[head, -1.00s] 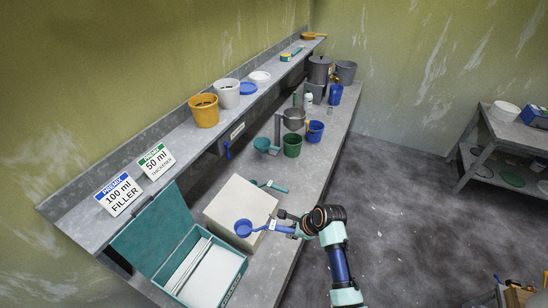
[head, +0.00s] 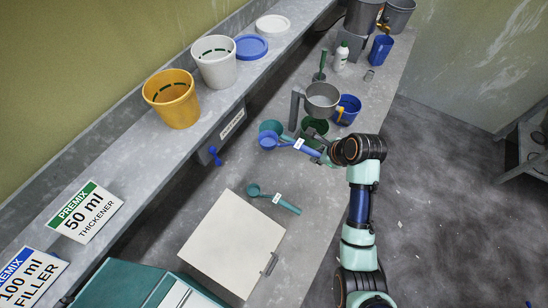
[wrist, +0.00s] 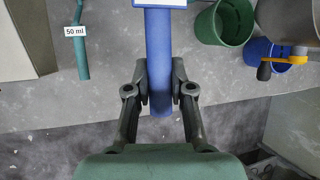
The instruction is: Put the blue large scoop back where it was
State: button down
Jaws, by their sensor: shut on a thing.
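My gripper (head: 322,155) is shut on the handle's end. In the wrist view my gripper's fingers (wrist: 160,88) pinch the blue handle (wrist: 158,50) from both sides, and the bowl is out of view. A smaller teal scoop (head: 254,190), labelled 50 ml in the wrist view (wrist: 81,55), lies on the bench by the cream box.
A green pail (head: 315,128), a grey metal pot (head: 322,96) on a stand and a blue pail (head: 349,106) are close by my gripper. The cream box (head: 230,245) is nearer. The shelf (head: 130,150) holds an orange pail (head: 172,98) and a white pail (head: 214,62). Bare bench lies right of the box.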

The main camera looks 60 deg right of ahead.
jog(key=shift+s+a, duration=0.1)
jog(key=shift+a, duration=0.15)
notch_tip(320, 180, down, 20)
jog(key=shift+b, duration=1.2)
jog(key=shift+f, duration=0.15)
jog(key=c, duration=1)
grip_release()
jog(key=p+v, duration=0.2)
jog(key=v, duration=1)
